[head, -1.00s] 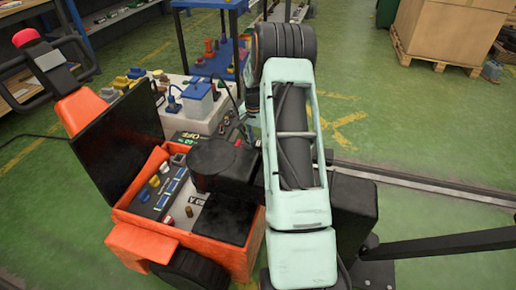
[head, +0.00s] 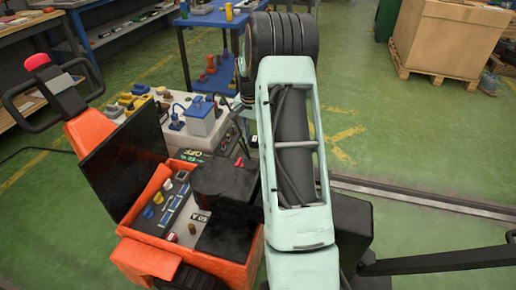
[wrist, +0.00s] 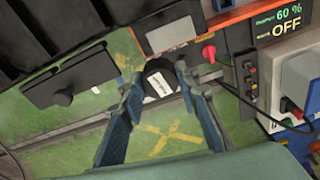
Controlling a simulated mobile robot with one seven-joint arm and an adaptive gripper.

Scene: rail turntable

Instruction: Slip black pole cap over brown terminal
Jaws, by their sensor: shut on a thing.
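In the wrist view my gripper (wrist: 158,82) is closed around a black cap (wrist: 157,88) with a white label, held between its two fingertips. The green floor shows beyond it. In the head view the brown terminal (head: 192,228) stands as a small brown post in the open compartment of the orange truck (head: 146,258). I do not make out the brown terminal in the wrist view. In the head view my arm hides the gripper and the cap.
A yellow cap (head: 148,211) and a blue one sit left of the brown terminal. The truck's black lid (head: 122,128) stands raised on the left. A charger with an OFF display (wrist: 282,22) and a red knob (wrist: 209,53) are near the gripper. A blue table (head: 205,20) stands behind.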

